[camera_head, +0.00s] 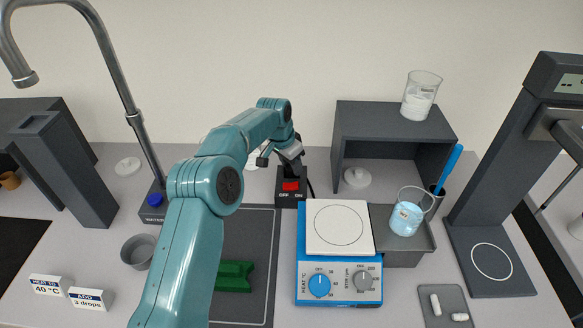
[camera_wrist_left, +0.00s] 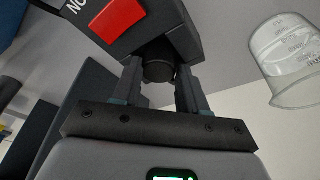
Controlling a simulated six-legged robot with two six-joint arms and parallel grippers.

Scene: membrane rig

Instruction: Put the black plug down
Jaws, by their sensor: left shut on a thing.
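The black plug (camera_wrist_left: 158,72) shows between the two fingers of my left gripper in the left wrist view, as a dark rounded end. My left gripper (camera_head: 292,153) is shut on it, just behind the black switch box (camera_head: 286,200) with the red rocker (camera_head: 291,185) marked OFF and ON. In the left wrist view the switch box (camera_wrist_left: 172,22) is right beyond the plug; I cannot tell whether the plug touches it or sits in it. In the head view the plug is hard to make out at the fingers. My right gripper is not in view.
A blue hotplate (camera_head: 340,283) with a white top stands right of the switch box. A beaker of blue liquid (camera_head: 406,220) stands further right. A grey shelf (camera_head: 385,108) stands behind, with a beaker of white powder (camera_head: 419,100) on top. A dark mat (camera_head: 258,290) lies left of the hotplate.

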